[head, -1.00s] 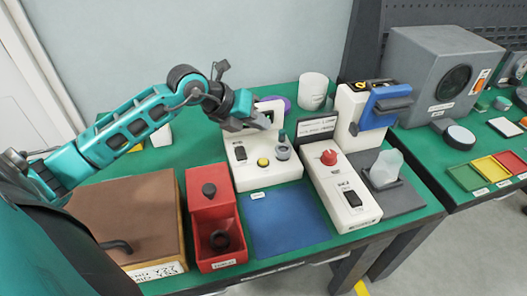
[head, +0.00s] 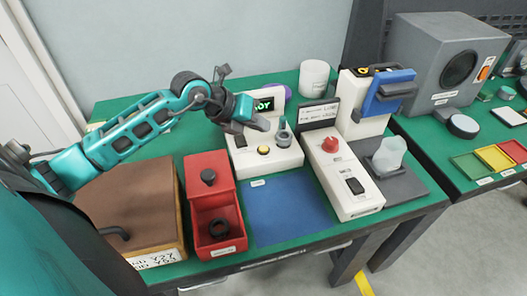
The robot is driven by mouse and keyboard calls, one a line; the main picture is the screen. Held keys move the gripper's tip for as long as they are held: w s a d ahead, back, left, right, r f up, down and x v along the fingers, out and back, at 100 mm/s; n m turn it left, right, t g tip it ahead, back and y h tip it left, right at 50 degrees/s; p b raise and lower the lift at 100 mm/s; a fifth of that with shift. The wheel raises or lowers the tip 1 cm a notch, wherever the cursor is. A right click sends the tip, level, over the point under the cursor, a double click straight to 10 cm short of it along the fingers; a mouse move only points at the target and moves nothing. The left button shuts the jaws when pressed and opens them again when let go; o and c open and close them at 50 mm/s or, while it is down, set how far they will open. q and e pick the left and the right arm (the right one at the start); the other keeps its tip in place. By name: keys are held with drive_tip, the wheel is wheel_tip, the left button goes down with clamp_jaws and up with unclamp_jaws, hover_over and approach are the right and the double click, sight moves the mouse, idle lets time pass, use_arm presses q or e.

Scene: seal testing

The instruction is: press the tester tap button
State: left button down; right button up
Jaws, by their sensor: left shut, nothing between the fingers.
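The tester (head: 270,166) is a cream unit with a raised back and a small dark screen (head: 264,104) showing green characters, partly hidden by my gripper. A round yellow button (head: 264,151) sits on its front top. A dark switch (head: 240,141) is left of the button, and a grey post fitting (head: 283,135) is to its right. My left gripper (head: 262,124) is shut and empty. It hangs in front of the screen, above and behind the yellow button, apparently clear of it. My right gripper is out of view.
A red bin (head: 196,170) and a brown box (head: 130,205) stand left of the tester. A second cream unit (head: 345,185) with a red knob (head: 330,145) stands to the right. A blue mat (head: 288,210) lies clear in front. A white cup (head: 314,77) stands behind.

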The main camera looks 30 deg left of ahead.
sight(260, 149)
use_arm(q)
wheel_tip(260, 149, down, 3)
drive_tip(key=shift+f+b, duration=0.1)
drive_tip(key=shift+b, duration=0.55)
drive_tip(key=shift+f+b, duration=0.3)
drive_tip(key=shift+f, duration=0.1)
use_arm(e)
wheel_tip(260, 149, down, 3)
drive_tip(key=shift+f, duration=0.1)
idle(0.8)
use_arm(q)
drive_tip(key=shift+f, duration=0.4)
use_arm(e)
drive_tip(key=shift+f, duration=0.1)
use_arm(q)
drive_tip(key=shift+f+b, duration=0.4)
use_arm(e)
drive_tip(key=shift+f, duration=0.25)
use_arm(q)
drive_tip(key=shift+r, duration=0.15)
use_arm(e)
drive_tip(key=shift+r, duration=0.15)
use_arm(q)
drive_tip(key=shift+r+p, duration=0.65)
drive_tip(key=shift+p, duration=0.1)
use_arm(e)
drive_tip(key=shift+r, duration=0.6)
